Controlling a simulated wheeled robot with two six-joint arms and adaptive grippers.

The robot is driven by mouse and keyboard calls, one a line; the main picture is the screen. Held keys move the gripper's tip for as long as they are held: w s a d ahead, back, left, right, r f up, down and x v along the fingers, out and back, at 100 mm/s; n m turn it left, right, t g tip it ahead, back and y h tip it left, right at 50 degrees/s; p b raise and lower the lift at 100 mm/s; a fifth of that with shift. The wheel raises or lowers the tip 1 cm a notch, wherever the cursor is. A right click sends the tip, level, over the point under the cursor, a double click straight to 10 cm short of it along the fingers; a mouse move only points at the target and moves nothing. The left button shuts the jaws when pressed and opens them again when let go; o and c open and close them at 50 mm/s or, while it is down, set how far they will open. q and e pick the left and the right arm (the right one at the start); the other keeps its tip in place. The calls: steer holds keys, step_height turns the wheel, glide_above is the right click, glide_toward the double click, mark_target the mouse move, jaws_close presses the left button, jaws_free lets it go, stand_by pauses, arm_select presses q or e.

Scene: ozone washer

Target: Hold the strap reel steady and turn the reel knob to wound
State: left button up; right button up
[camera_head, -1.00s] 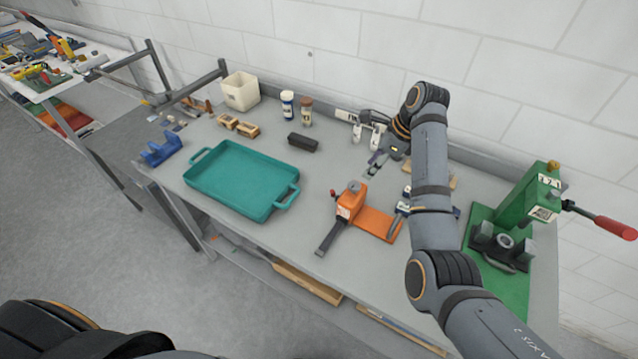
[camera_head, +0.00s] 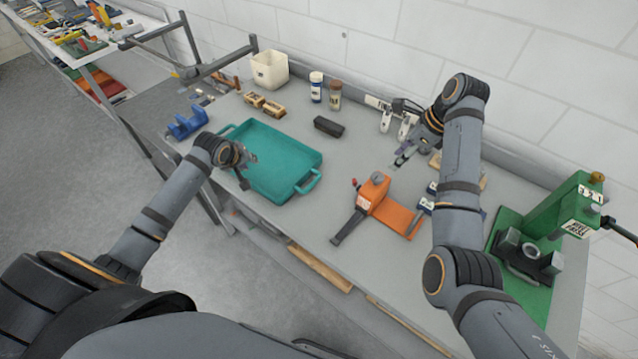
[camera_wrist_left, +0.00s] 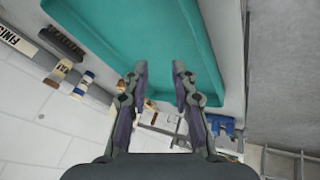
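The strap reel (camera_head: 374,198) is an orange block on an orange base plate (camera_head: 402,219), with a dark bar reaching toward the table's front edge. A grey round knob (camera_head: 377,178) sits on top, and a small red knob (camera_head: 355,183) stands at its left side. My left gripper (camera_head: 246,166) is over the left part of the teal tray, well left of the reel. In the left wrist view its fingers (camera_wrist_left: 160,68) are apart with nothing between them. My right gripper (camera_head: 400,160) is above the bench behind the reel, apart from it; its finger gap is unclear.
The teal tray (camera_head: 228,131) lies left of the reel. A green press (camera_head: 548,213) stands at the right. A black block (camera_head: 328,127), two small bottles (camera_head: 316,88), a cream bin (camera_head: 270,69) and a blue holder (camera_head: 187,122) are farther back or left. Bench between tray and reel is clear.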

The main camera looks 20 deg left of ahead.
arm_select(q)
steer(key=w+d+r+n+t+h, duration=0.45)
steer(key=w+d+r+n, duration=0.35)
steer(key=r, duration=0.3)
steer(key=s+d+f+n+g+h, duration=0.1)
steer(key=s+d+f+n+h, duration=0.2)
steer(key=s+d+f, duration=0.35)
steer(key=s+d+f+n+g+h, duration=0.1)
steer(key=s+d+f+n+h, duration=0.25)
steer(key=d, duration=0.55)
steer(key=x, duration=1.1)
steer(key=shift+w+a, duration=0.2)
steer(key=shift+a, duration=0.1)
jaws_close()
